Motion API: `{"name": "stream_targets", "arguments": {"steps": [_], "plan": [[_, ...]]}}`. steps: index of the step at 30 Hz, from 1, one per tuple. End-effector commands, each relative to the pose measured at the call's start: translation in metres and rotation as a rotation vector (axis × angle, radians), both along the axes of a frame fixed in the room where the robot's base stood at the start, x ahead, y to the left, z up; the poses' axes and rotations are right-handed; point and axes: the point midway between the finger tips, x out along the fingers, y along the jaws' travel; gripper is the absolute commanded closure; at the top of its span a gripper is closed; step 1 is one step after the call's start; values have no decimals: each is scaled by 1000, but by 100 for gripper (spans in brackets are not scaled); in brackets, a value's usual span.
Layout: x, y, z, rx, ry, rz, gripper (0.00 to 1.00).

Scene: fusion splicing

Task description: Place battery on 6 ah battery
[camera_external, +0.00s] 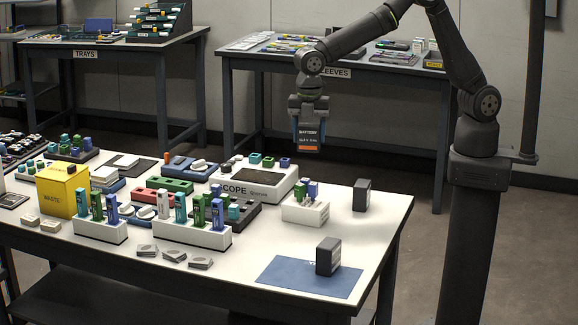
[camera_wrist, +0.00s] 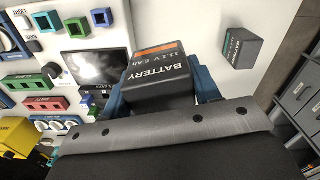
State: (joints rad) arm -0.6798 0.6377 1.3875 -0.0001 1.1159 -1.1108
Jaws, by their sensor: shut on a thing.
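My gripper (camera_external: 308,118) is shut on a dark battery (camera_external: 309,138) with an orange band, held in the air above the table's back edge. In the wrist view the held battery (camera_wrist: 158,78) reads "BATTERY 11.1 V 5 Ah", with blue fingers on both sides. A second dark battery (camera_external: 362,195) stands upright at the table's right side. A third dark battery (camera_external: 328,256) stands on a blue mat (camera_external: 290,277) at the front right. One standing battery (camera_wrist: 243,48) with a greenish label shows in the wrist view. I cannot read which one is 6 Ah.
A white block (camera_external: 305,210) with coloured pieces stands left of the second battery. A white scope unit (camera_external: 255,182), holders with green and blue tubes (camera_external: 192,234) and a yellow waste box (camera_external: 63,190) fill the table's left.

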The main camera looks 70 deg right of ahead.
Motion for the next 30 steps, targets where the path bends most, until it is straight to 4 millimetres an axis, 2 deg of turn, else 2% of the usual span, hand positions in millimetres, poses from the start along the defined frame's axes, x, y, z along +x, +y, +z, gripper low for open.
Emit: {"name": "stream_targets", "arguments": {"steps": [1, 8, 12, 15, 18, 21, 26, 30], "plan": [[0, 28, 4, 2, -3, 45, 76], [-16, 133, 23, 1, -2, 230, 76], [-40, 193, 33, 1, -1, 342, 76], [-60, 231, 40, 1, -2, 416, 76], [-80, 260, 45, 0, -1, 477, 76], [-96, 281, 49, 1, -1, 522, 76], [-111, 298, 51, 0, -1, 560, 76], [-124, 313, 42, 0, 0, 570, 76]]}}
